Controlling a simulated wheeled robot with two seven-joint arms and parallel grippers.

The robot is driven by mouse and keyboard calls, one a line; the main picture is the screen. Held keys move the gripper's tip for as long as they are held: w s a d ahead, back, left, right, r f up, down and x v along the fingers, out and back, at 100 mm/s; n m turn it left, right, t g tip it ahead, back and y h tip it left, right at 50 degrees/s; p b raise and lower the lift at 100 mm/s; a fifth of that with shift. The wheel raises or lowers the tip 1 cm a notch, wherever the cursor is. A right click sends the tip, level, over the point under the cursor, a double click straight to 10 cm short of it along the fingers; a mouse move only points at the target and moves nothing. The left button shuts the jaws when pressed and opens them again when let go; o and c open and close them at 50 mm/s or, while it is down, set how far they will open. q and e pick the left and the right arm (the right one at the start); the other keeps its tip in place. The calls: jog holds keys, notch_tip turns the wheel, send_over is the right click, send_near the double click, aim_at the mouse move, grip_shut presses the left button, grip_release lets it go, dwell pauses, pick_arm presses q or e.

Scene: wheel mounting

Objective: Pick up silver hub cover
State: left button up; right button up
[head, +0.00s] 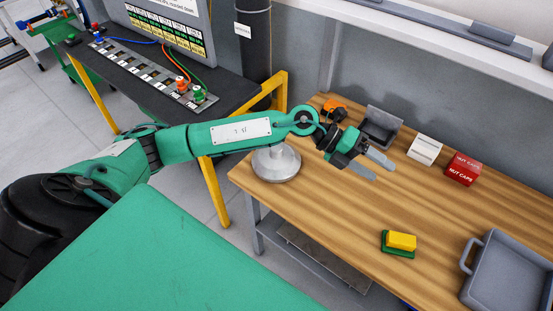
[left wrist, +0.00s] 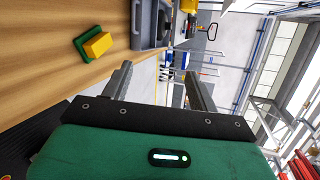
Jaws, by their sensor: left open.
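The silver hub cover (head: 277,165) is a round metal disc lying on the wooden table near its left edge in the head view. It is partly hidden by my green left arm, which passes over it. My left gripper (head: 384,168) is to the right of the hub cover, above the table, with its two fingers apart and nothing between them. In the left wrist view its fingers (left wrist: 160,88) are spread and point away from the hub cover, which is not in that view. My right gripper is not in view.
On the wooden table (head: 330,225) are a grey bin (head: 382,127), an orange tool (head: 335,107), a white box (head: 425,150), a red nut caps box (head: 463,169), a yellow and green block (head: 400,242) and a grey tray (head: 508,275).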

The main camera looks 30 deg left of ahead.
pick_arm(q)
jog(key=w+a+f+m+g+y, duration=0.1)
jog(key=w+a+f+y, duration=0.25)
jog(key=a+y, duration=0.45)
jog(key=n+g+y+p, duration=0.1)
jog(key=n+y+p, duration=0.1)
jog(key=y, duration=0.4)
send_over(276, 148)
jog(key=f, duration=0.7)
jog(key=shift+w+a+f, duration=0.1)
jog(key=shift+a+f, duration=0.2)
jog(key=f, duration=0.1)
jog(key=f+p, duration=0.1)
jog(key=f, duration=0.1)
jog(key=f+p, duration=0.1)
jog(key=f, duration=0.1)
jog(key=shift+d, duration=0.35)
jog(key=shift+f, duration=0.2)
grip_shut()
